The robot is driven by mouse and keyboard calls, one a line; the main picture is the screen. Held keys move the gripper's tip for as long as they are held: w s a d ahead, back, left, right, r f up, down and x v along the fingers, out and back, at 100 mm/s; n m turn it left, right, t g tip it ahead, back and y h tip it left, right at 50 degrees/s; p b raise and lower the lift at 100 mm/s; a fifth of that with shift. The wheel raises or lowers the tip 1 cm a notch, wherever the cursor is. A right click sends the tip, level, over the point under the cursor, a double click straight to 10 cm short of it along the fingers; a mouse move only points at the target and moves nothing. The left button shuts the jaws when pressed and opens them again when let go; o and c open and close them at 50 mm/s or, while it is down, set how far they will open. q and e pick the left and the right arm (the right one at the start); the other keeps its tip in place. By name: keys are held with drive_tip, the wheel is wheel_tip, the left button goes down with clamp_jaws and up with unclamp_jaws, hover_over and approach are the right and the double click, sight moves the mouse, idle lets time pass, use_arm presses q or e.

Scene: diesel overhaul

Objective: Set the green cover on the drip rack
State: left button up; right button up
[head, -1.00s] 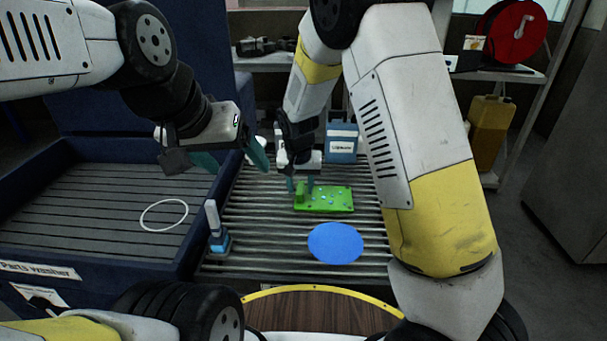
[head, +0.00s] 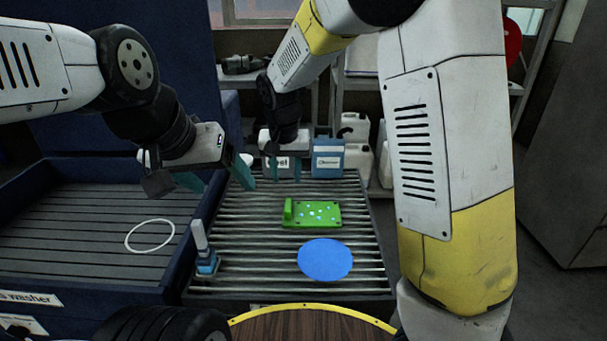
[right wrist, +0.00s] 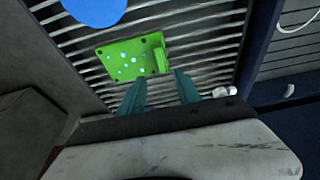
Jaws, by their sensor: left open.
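The green cover (head: 318,215), a flat plate with pale spots and a raised block at its left end, lies flat on the slatted drip rack (head: 240,230). It also shows in the right wrist view (right wrist: 125,62). My right gripper (head: 285,181) is open and empty, above and behind the cover and apart from it; its fingers (right wrist: 160,82) point toward the raised block. My left gripper (head: 217,179) is open and empty over the left edge of the rack.
A blue disc (head: 325,260) lies on the rack in front of the cover. A brush (head: 204,252) stands at the rack's left front. A white ring (head: 150,236) lies in the dark blue washer basin (head: 60,292) at left. A blue container (head: 328,158) stands behind the rack.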

drive_tip(key=s+d+r+t+y, duration=0.1)
drive_tip(key=s+d+r+y, duration=0.1)
drive_tip(key=s+d+r, duration=0.95)
drive_tip(key=s+d+t, duration=0.2)
drive_tip(key=s+d, duration=0.5)
drive_tip(key=s, duration=0.3)
drive_tip(key=shift+s+d+r+n, duration=0.15)
drive_tip(key=shift+d+r+n, duration=0.05)
drive_tip(key=shift+r+n, duration=0.1)
